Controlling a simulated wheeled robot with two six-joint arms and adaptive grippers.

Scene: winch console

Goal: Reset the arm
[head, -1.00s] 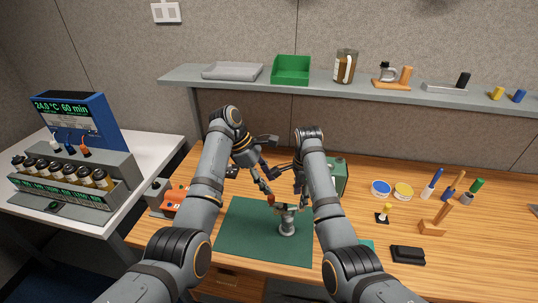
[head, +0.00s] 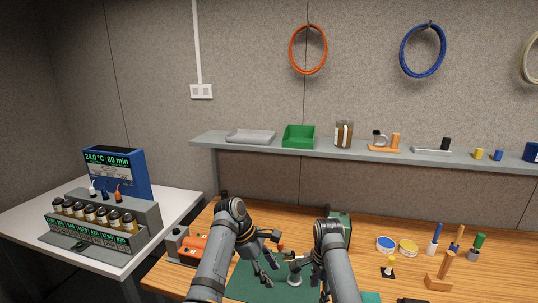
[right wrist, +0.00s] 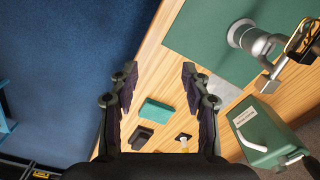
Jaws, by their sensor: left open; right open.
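A grey metal post (head: 295,277) stands on a green mat (head: 245,283) in the head view, with a brown-orange knob (head: 280,246) near it. My left gripper (head: 268,263) is open beside the post, at its left, and I see nothing between its fingers. In the right wrist view the post (right wrist: 255,40) shows at the upper right, with a bar reaching toward the right edge. My right gripper (right wrist: 158,78) is open and empty there, apart from the post. In the head view my right arm hides its fingers and part of the post's surroundings.
A green box (head: 340,222) stands behind my right arm; its white handle shows in the right wrist view (right wrist: 243,117). A teal block (right wrist: 156,111) and black block (right wrist: 141,137) lie on the table. An orange device (head: 193,246) is at the left. A shelf (head: 420,153) runs behind.

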